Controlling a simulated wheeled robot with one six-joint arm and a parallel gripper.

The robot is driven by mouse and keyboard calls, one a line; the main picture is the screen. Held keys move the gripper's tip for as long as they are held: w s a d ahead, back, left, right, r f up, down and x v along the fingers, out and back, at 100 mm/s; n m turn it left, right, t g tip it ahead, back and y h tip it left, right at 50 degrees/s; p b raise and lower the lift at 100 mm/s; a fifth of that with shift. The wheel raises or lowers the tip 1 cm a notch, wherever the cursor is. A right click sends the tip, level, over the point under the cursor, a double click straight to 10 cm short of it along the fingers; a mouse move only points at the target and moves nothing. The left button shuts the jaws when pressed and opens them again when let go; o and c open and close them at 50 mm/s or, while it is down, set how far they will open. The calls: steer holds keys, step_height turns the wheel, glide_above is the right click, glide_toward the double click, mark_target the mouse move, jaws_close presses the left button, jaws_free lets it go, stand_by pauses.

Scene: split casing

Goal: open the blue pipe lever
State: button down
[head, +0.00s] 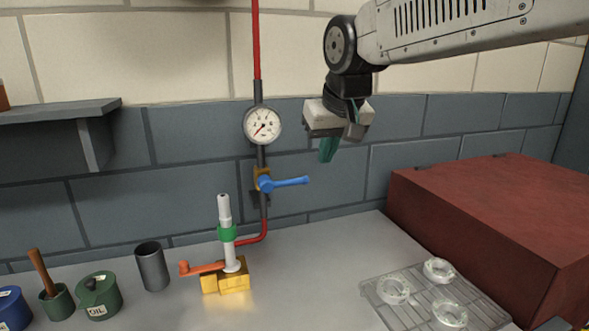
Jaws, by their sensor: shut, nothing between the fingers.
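The blue pipe lever (291,182) sits on a brass valve on the vertical pipe (262,155) at the wall. Its handle points right, nearly level and across the pipe. My gripper (327,152) is above and to the right of the lever's free end, apart from it. Its teal fingers are together and point down, with nothing between them.
A round gauge (263,125) is on the pipe above the valve. A white post with an orange lever (203,267) stands on a brass block below. A red box (495,215) and a clear tray (375,293) with glassy rings are at right. Cups and cans stand at left.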

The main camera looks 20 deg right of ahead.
steer(key=w+a+r+t, duration=0.1)
steer(key=w+r, duration=0.2)
steer(key=w, duration=0.6)
steer(key=shift+w+a+r+t, duration=0.2)
steer(key=shift+a+r+t, duration=0.05)
steer(key=shift+a+t, duration=0.1)
glide_above(284, 181)
steer(key=d, duration=0.3)
step_height(284, 181, down, 9)
steer(key=shift+w+a+r, duration=0.15)
steer(key=shift+r, duration=0.05)
steer(key=shift+s+f, duration=0.25)
steer(key=shift+f, duration=0.7)
steer(key=shift+s+f, duration=0.2)
steer(key=shift+f, duration=0.7)
